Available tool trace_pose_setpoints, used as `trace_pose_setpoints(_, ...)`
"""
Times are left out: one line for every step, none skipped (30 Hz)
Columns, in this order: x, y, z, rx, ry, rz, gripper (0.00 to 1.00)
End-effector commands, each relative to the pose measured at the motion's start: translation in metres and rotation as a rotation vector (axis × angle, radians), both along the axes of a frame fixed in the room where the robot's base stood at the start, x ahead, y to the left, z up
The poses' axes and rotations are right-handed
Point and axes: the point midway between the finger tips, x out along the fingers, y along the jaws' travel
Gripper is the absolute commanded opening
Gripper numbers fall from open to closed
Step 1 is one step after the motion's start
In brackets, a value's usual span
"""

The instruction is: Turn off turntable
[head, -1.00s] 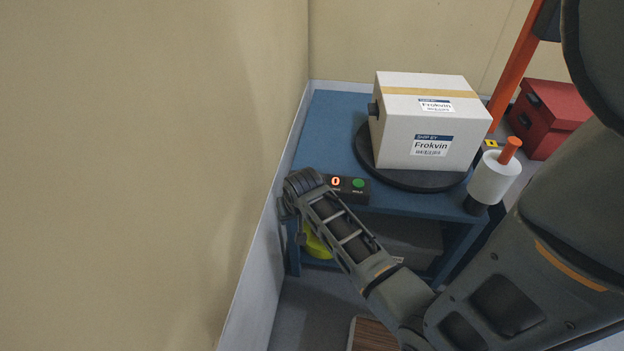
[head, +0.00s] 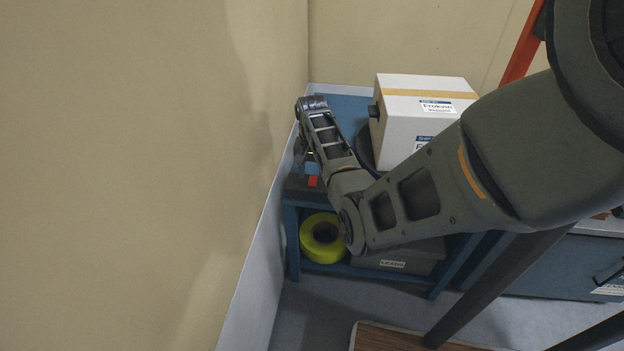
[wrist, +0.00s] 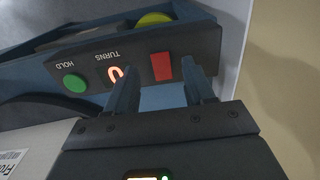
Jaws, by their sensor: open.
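The turntable (head: 362,148) is a dark disc on a blue bench, partly hidden by my arm, with a white carton (head: 392,130) on it. Its dark control box (head: 297,188) stands at the bench's front edge. In the wrist view the control box (wrist: 198,42) shows a green HOLD button (wrist: 75,83), a lit TURNS display (wrist: 116,75) reading 0, and a red button (wrist: 162,67). The red button also shows in the head view (head: 312,181). My gripper (wrist: 160,74) is open and empty, its fingers either side of the red button in the picture; contact cannot be told.
A pale wall (head: 240,150) rises close on the left of the bench. A yellow roll (head: 306,244) and a grey labelled bin (head: 415,255) sit on the lower shelf. An orange post (head: 522,50) stands behind at right.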

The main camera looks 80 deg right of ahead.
Motion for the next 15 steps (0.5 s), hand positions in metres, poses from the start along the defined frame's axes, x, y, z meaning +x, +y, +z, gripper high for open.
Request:
trace_pose_setpoints(-0.001,0.001,-0.008,0.003,0.001,-0.001,0.53)
trace_pose_setpoints(-0.001,0.0,-0.012,0.002,0.001,-0.001,0.53)
trace_pose_setpoints(-0.001,0.0,-0.017,0.001,0.001,-0.001,0.53)
trace_pose_setpoints(-0.001,0.0,-0.02,0.002,0.001,-0.001,0.53)
trace_pose_setpoints(-0.001,0.0,-0.023,0.001,0.001,-0.001,0.53)
trace_pose_setpoints(0.0,0.0,-0.026,0.0,0.0,-0.001,0.53)
trace_pose_setpoints(-0.001,0.0,-0.028,0.001,0.001,-0.001,0.53)
trace_pose_setpoints(-0.001,0.0,-0.03,0.0,0.001,-0.001,0.53)
trace_pose_setpoints(0.0,0.0,-0.031,0.0,0.0,-0.001,0.53)
trace_pose_setpoints(0.0,0.0,-0.032,-0.001,0.0,-0.001,0.53)
trace_pose_setpoints(0.0,0.0,-0.032,-0.001,0.0,0.0,0.53)
trace_pose_setpoints(0.0,0.0,-0.033,-0.002,0.0,0.0,0.53)
trace_pose_setpoints(0.0,0.0,-0.033,-0.002,0.0,0.0,0.53)
trace_pose_setpoints(0.0,0.0,-0.033,-0.002,0.0,0.0,0.53)
trace_pose_setpoints(0.0,0.0,-0.032,-0.002,0.0,0.0,0.53)
